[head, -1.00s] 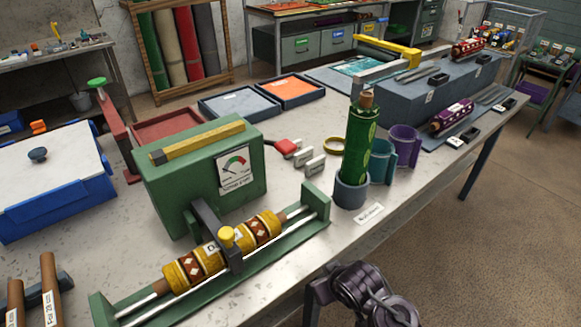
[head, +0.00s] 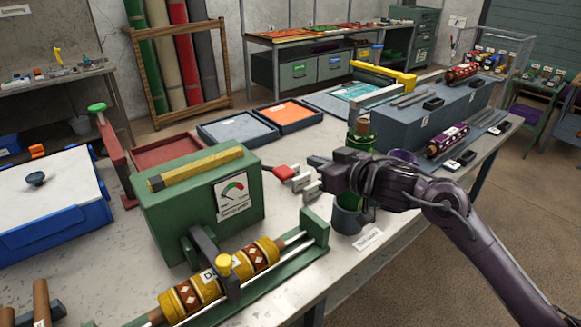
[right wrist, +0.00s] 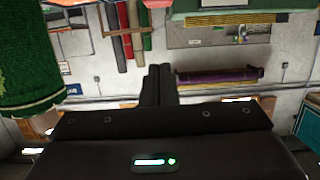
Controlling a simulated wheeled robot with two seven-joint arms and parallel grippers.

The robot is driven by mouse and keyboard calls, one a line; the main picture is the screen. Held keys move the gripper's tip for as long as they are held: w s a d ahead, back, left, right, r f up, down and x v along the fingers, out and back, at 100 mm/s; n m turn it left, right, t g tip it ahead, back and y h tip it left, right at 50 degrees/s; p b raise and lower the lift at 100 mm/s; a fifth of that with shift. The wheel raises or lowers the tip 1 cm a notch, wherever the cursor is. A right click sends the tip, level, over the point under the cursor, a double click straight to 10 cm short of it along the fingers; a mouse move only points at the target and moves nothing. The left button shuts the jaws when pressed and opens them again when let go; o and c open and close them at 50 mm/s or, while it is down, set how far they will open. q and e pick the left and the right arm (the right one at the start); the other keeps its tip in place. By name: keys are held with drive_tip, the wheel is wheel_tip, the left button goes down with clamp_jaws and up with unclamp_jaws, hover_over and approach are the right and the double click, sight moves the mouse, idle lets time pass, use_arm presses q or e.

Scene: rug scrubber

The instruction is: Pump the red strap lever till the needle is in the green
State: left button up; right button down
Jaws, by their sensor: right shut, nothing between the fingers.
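The green machine (head: 205,205) stands on the bench with a white dial gauge (head: 232,194) on its front. The dial has coloured bands, but the needle's reading is too small to tell. The red lever (head: 284,172) sticks out from the machine's right side on a dark arm. My right gripper (head: 313,160) is shut and empty, pointing left, just right of the red lever and near the pale tabs (head: 302,182). I cannot tell whether it touches them. Its closed fingers show in the right wrist view (right wrist: 158,86). My left gripper is out of view.
A patterned yellow roll (head: 255,258) is clamped on the green rail in front of the machine. A green roll (head: 361,128) in a grey cup (head: 346,214) is partly hidden behind my right arm. Blue and orange trays (head: 240,130) lie behind; a purple cup (head: 403,157) stands right.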

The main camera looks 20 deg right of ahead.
drive_tip(key=p, duration=0.2)
hover_over(290, 173)
wheel_tip(290, 173, down, 2)
drive_tip(key=shift+s+f, duration=0.1)
drive_tip(key=shift+f, duration=0.05)
wheel_tip(290, 173, down, 3)
drive_tip(key=shift+r, duration=0.15)
drive_tip(key=shift+f+p, duration=0.35)
drive_tip(key=shift+f, duration=0.45)
